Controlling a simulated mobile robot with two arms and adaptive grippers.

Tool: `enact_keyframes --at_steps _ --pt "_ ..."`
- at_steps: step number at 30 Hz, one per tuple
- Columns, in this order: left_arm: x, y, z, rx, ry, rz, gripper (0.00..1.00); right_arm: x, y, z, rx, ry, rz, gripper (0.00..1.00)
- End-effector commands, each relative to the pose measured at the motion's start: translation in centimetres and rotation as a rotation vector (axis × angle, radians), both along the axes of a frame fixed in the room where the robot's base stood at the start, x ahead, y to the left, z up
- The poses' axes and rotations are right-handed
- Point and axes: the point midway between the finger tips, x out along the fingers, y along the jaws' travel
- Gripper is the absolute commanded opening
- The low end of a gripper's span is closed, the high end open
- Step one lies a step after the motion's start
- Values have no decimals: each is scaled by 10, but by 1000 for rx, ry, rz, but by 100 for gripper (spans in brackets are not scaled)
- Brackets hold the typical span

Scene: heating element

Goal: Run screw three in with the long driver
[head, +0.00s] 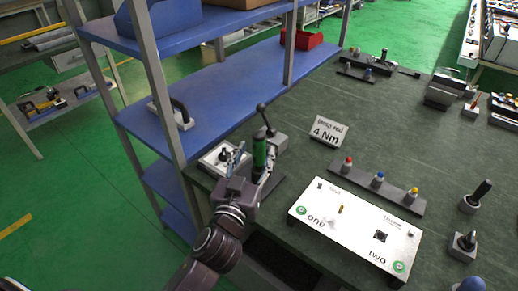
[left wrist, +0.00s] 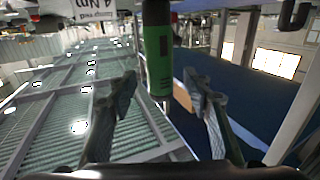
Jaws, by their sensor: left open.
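A green-handled driver with a black top (head: 260,152) stands upright at the left edge of the dark green bench. It also shows in the left wrist view (left wrist: 158,55), just ahead of and between the fingers. My left gripper (head: 250,171) is open around or just short of this handle; contact cannot be made out. Its spread fingers also show in the left wrist view (left wrist: 161,88). The white panel (head: 335,234), with green spots marked "one" and "two", lies on the bench to the right. A small brass-coloured post stands on it. Screw three cannot be picked out. My right gripper is not in view.
A sign reading "4 Nm" (head: 328,131) stands behind the driver. A rack with red, blue and yellow caps (head: 390,193) lies behind the panel. Black-handled tools (head: 480,192) stand at the right. A blue shelf (head: 222,93) rises close on the left.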

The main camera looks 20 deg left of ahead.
Motion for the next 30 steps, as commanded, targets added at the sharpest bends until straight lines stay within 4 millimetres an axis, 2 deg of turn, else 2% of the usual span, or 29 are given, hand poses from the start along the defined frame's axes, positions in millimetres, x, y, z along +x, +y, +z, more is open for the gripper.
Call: enact_keyframes --at_steps 1,6,10,16,24,28,30 --pt "9 0 6 4 -3 -1 46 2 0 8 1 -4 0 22" --pt "30 1 4 2 -1 -1 46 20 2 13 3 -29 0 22" --pt "35 1 2 1 0 -1 46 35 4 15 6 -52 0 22" --pt "35 1 2 1 0 -1 45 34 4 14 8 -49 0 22" --pt "35 1 2 1 0 -1 15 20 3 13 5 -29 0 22" --pt "35 1 2 1 0 -1 1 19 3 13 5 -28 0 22" --pt "35 1 2 1 0 -1 0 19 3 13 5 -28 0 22"
